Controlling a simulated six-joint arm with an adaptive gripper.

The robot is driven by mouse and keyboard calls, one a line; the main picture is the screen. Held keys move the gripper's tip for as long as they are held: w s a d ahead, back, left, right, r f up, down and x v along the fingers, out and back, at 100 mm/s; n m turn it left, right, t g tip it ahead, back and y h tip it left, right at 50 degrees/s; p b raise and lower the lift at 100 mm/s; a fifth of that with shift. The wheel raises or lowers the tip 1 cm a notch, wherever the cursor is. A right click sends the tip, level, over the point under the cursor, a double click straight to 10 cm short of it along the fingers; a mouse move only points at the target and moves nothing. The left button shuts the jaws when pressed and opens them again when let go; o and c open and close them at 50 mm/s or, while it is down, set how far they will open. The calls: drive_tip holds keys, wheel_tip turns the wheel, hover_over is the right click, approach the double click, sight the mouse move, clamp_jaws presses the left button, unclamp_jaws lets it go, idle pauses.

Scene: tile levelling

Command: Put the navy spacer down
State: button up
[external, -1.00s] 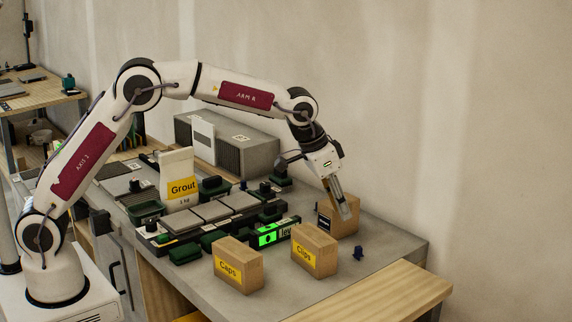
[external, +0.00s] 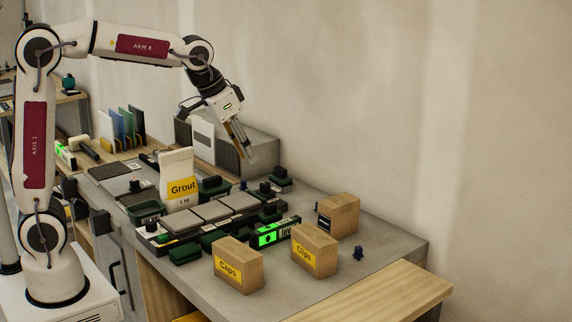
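A small navy piece, which looks like the navy spacer (external: 358,253), stands on the grey bench top to the right of the Clips box. My gripper (external: 248,154) is raised above the back of the bench, in front of the grey ribbed unit, well away from the navy piece. Its fingers point down and to the right. They look close together, but the view is too small to tell whether they are open or shut. I see no spacer between them.
Cardboard boxes Caps (external: 238,266) and Clips (external: 314,251) stand at the front, with another box (external: 339,214) behind. A lit green level (external: 275,233) lies beside grey tiles (external: 211,211). A Grout bag (external: 179,181) stands at the back. Bench around the navy piece is clear.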

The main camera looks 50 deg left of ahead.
drive_tip(key=s+a+f+n, duration=0.1)
drive_tip(key=s+a, duration=0.3)
drive_tip(key=s, duration=0.4)
drive_tip(key=s+a+f, duration=0.2)
drive_tip(key=s+a, duration=0.2)
drive_tip(key=s, duration=0.5)
drive_tip(key=s+a+f+n+y, duration=0.1)
drive_tip(key=s+a, duration=0.3)
drive_tip(key=s, duration=0.5)
drive_tip(key=shift+a+f+n+t, duration=0.2)
drive_tip(key=shift+a+n+t, duration=0.1)
drive_tip(key=shift+t, duration=0.1)
drive_tip(key=shift+o, duration=0.6)
drive_tip(key=w+a+r+m, duration=0.1)
drive_tip(key=w+a, duration=0.2)
drive_tip(key=w, duration=0.9)
drive_tip(key=w+a+r+m, duration=0.1)
drive_tip(key=w+a, duration=0.2)
drive_tip(key=w, duration=1)
drive_tip(key=w+a+f, duration=0.6)
drive_tip(key=w+f, duration=0.1)
drive_tip(key=w, duration=0.2)
drive_tip(key=w+a+f+g+h, duration=0.1)
drive_tip(key=w+a+f, duration=0.5)
drive_tip(key=w, duration=0.3)
drive_tip(key=shift+a+f+m, duration=0.35)
drive_tip(key=shift+f+m, duration=0.05)
drive_tip(key=shift+f, duration=0.45)
